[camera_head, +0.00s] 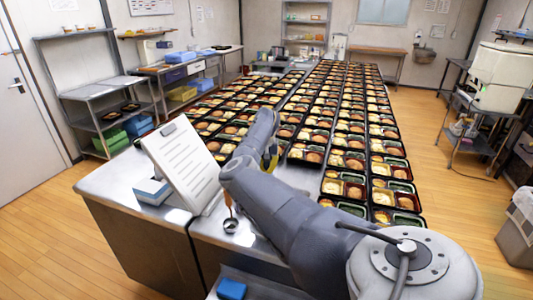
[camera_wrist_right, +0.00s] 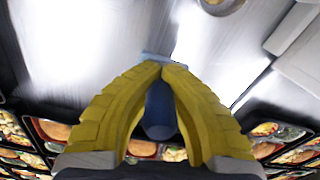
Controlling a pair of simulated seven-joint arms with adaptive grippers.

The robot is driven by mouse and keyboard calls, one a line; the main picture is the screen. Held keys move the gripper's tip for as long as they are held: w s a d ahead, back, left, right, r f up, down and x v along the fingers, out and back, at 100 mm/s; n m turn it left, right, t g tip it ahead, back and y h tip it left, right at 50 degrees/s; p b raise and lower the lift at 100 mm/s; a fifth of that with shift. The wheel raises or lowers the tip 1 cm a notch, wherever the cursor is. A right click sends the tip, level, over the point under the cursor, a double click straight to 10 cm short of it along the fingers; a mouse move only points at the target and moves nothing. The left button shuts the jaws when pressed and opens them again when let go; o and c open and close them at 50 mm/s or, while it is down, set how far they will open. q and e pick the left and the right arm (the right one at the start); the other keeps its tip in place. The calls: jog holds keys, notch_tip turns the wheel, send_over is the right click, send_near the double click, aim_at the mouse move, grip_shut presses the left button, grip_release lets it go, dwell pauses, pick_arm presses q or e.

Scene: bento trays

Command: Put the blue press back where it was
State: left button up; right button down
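My right gripper (camera_head: 270,158) is over the steel counter in the head view, mostly hidden behind my own arm. In the right wrist view its yellow fingers (camera_wrist_right: 162,66) come together at the tips. The blue press (camera_wrist_right: 159,108) shows between these fingers, with a light blue part at the fingertips, so the gripper looks shut on it. Bright steel counter lies beyond the tips. I cannot make out the press in the head view. My left gripper is in neither view.
Long rows of filled bento trays (camera_head: 346,188) cover the counter beyond and right of my arm. A tilted white board (camera_head: 180,165) stands left, beside a blue-and-white box (camera_head: 152,190). A small dark cup (camera_head: 230,225) and bare counter (camera_head: 110,180) are near the front.

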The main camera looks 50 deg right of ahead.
jog(key=shift+f, duration=2.05)
jog(key=shift+f, duration=0.1)
jog(key=c, duration=2.2)
grip_release()
jog(key=c, duration=1.6)
grip_release()
jog(key=shift+f, duration=0.1)
notch_tip(320, 180, up, 12)
jog(key=shift+r, duration=0.15)
jog(key=shift+d+r, duration=0.1)
